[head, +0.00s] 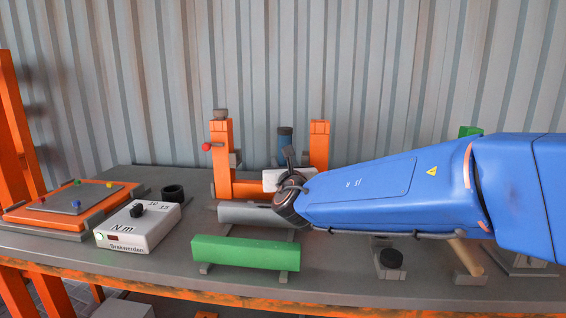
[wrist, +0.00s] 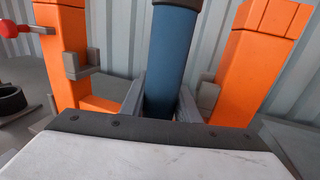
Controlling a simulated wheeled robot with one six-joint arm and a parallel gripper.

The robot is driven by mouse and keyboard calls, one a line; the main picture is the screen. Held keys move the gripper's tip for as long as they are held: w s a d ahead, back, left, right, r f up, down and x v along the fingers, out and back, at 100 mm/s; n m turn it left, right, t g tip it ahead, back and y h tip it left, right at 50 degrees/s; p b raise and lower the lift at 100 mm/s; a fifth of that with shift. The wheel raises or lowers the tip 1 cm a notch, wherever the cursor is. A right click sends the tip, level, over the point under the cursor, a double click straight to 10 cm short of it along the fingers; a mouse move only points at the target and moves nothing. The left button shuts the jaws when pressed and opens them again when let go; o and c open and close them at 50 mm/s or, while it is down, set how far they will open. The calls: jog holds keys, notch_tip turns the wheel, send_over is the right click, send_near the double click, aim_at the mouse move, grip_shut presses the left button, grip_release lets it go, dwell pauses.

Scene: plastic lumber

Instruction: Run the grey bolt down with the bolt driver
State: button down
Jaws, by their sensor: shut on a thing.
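A blue cylinder (head: 285,145) with a dark top, which I take for the bolt driver, stands upright between two orange posts. In the wrist view the blue cylinder (wrist: 172,50) rises between the grey fingers of my gripper (wrist: 160,102). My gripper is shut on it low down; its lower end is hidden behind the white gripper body. In the head view my gripper (head: 286,163) is partly hidden by my arm. I cannot pick out the grey bolt for certain; small coloured heads sit on a grey plate (head: 62,201) at the left.
Orange posts stand close left (head: 220,150) and right (head: 319,147) of the cylinder, the left with a red knob (head: 207,146). A white box with a black knob (head: 137,210), a black ring (head: 173,193) and a green bar (head: 240,252) are nearer the front.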

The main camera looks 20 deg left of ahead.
jog(key=shift+f, duration=0.95)
dwell(1.2)
jog(key=shift+r, duration=2.7)
